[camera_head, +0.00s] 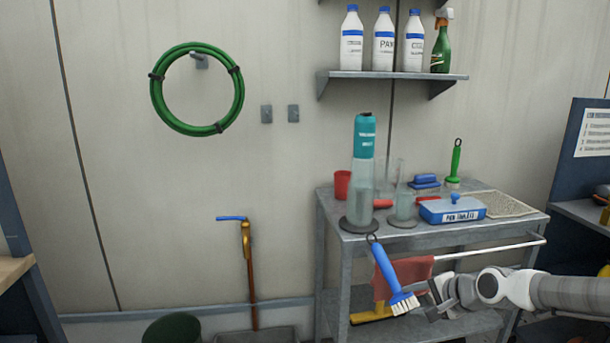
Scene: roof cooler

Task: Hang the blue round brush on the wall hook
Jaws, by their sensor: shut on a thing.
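The blue brush (388,268) has a long blue handle with a dark hanging loop at its top and white bristles at its lower end. It tilts, with the loop up and left and the bristles down and right. My gripper (421,293) comes in from the right and is shut on the brush near its head; the fingertips are small and partly hidden. Two small grey wall plates (266,114) (293,113) sit side by side on the wall, above and left of the brush; their hook shape is too small to tell. A grey hook (200,61) holds a coiled green hose (154,95).
A grey cart (333,236) with bottles, beakers, a blue box (452,210) and a green brush (455,162) stands behind my gripper. A red cloth (413,268) hangs on its rail. A shelf (392,75) with bottles is above. The wall left of the cart is mostly free.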

